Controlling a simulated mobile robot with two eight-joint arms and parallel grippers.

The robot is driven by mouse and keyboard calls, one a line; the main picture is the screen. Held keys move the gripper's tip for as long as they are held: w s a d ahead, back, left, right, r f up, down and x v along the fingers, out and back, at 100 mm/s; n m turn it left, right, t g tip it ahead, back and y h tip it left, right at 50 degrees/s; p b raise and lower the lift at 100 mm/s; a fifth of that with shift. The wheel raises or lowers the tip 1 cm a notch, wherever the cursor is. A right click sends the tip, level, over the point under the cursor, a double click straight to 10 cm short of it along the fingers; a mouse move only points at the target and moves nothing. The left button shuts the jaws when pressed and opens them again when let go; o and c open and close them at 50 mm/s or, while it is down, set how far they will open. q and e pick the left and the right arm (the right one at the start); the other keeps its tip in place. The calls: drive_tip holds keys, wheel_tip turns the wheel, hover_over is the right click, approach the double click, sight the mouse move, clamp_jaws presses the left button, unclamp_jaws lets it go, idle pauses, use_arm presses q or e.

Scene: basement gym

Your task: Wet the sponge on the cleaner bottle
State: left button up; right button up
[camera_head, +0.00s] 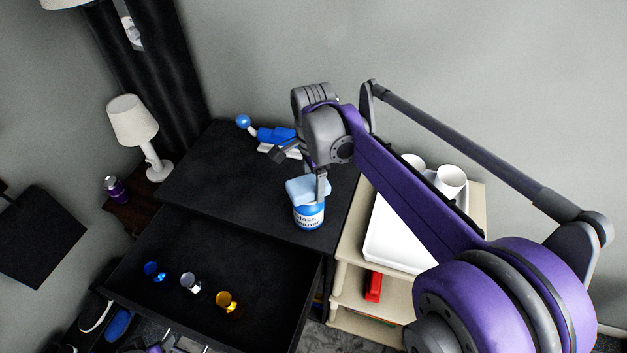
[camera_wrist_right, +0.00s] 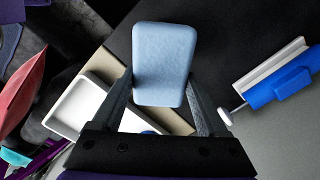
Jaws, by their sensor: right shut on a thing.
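The light blue sponge (camera_head: 301,189) is held by my right gripper (camera_head: 321,184), whose fingers are shut on its two sides. In the right wrist view the sponge (camera_wrist_right: 164,62) sits between the fingers of the gripper (camera_wrist_right: 160,78), its broad face showing. The cleaner bottle (camera_head: 309,217), blue and white with a label, stands upright on the black dresser top. The sponge overlaps the bottle's top in the head view and hides it. I cannot tell whether they touch. My left gripper is not in view.
A blue and white object (camera_head: 277,138) lies behind on the dresser (camera_head: 225,165). An open drawer (camera_head: 215,255) holds several coloured pieces. To the right, a beige shelf (camera_head: 345,262) carries a white tray (camera_head: 392,243) and white cups (camera_head: 451,179). A lamp (camera_head: 133,122) stands at left.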

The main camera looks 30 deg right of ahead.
sight(314, 182)
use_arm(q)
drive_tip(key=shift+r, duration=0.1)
use_arm(e)
drive_tip(key=shift+r, duration=0.1)
drive_tip(key=shift+r+p, duration=1.8)
drive_tip(key=shift+r, duration=1.65)
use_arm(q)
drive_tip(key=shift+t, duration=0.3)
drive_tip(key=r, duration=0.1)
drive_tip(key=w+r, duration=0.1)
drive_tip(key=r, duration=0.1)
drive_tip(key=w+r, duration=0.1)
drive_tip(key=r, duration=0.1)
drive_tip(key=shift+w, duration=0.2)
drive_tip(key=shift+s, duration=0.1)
use_arm(e)
drive_tip(key=shift+f, duration=0.1)
